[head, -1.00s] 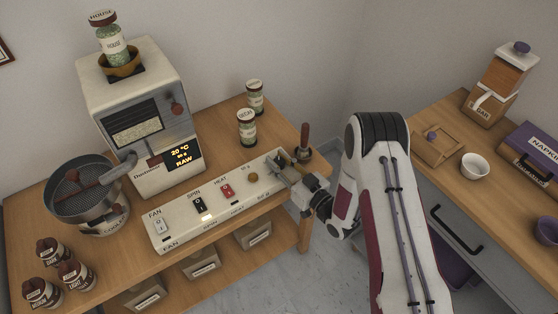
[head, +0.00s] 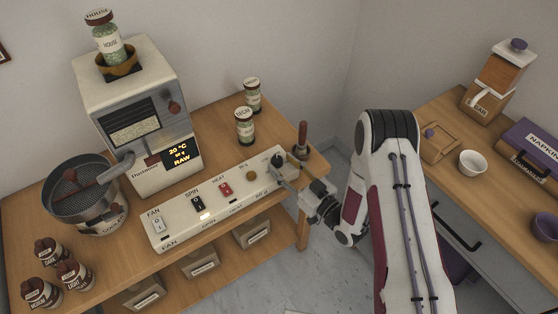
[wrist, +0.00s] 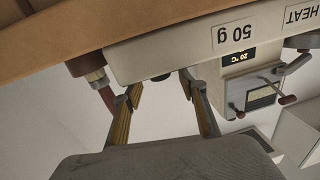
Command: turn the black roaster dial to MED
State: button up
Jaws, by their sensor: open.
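The black roaster dial (head: 277,160) sits at the right end of the long white control panel (head: 230,190). It is small, and its setting cannot be read. My gripper (head: 288,184) is just in front of that panel end, near the dial. In the wrist view my gripper (wrist: 158,88) is open, with nothing between its two fingers. The roaster (head: 135,115) has a lit display (head: 181,153) reading 20 °C and RAW.
The panel also carries FAN (head: 157,224), SPIN (head: 198,203) and HEAT (head: 225,188) switches and a brown knob (head: 251,175). A dark red-handled tool (head: 302,138) stands right behind the panel end. Two jars (head: 245,127) stand behind the panel.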

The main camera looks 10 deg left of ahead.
jog(key=v, duration=0.8)
jog(key=shift+s+d, duration=0.15)
jog(key=shift+d, duration=0.05)
dwell(0.5)
